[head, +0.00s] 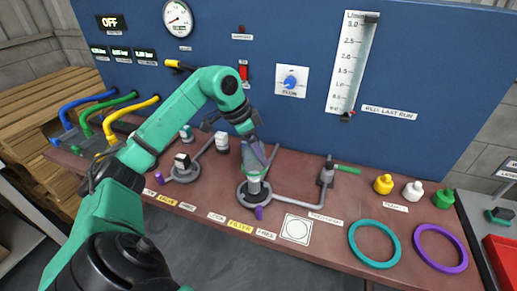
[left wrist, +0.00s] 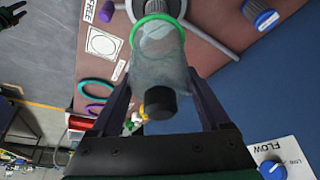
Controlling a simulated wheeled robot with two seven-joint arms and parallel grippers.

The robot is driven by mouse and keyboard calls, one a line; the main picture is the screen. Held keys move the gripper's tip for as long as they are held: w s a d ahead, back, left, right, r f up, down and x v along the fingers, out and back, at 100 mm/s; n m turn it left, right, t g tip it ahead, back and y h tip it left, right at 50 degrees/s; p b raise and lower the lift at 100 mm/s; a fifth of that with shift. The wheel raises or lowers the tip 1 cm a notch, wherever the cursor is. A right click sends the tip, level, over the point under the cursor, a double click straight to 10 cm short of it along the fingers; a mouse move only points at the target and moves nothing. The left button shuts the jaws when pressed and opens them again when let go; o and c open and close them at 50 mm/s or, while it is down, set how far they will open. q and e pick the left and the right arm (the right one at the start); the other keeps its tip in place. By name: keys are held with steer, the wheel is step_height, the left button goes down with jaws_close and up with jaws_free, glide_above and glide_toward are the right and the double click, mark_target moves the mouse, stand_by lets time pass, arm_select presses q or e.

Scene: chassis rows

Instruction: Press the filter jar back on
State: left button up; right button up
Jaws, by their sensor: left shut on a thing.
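The filter jar (head: 253,156) is a cloudy see-through cup. In the left wrist view the jar (left wrist: 162,75) has a black knob (left wrist: 160,103) at its near end. My left gripper (head: 254,150) is shut around the jar, with one finger on each side in the left wrist view (left wrist: 160,88). A green ring (left wrist: 158,20) circles the jar's far end. Below it in the head view is the round grey filter mount (head: 254,194) on the bench; I cannot tell whether jar and mount touch. A dark forked shape (left wrist: 10,15), perhaps my right gripper, shows small at the corner.
The blue panel (head: 300,45) stands close behind, with a flow knob (head: 291,82) and a flowmeter (head: 352,65). A teal ring (head: 374,243), a purple ring (head: 440,248) and coloured plugs lie right. A purple knob (head: 259,213) sits in front.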

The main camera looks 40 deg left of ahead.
arm_select(q)
steer(key=shift+f+b, duration=1.2)
steer(key=shift+f, duration=0.4)
steer(key=shift+f+b, duration=2.4)
steer(key=shift+f, duration=0.6)
steer(key=o, duration=1.3)
steer(key=p+v, duration=0.1)
steer(key=v, duration=1.3)
steer(key=shift+s+r+p, duration=0.15)
steer(key=shift+r+p, duration=0.05)
steer(key=shift+p, duration=0.2)
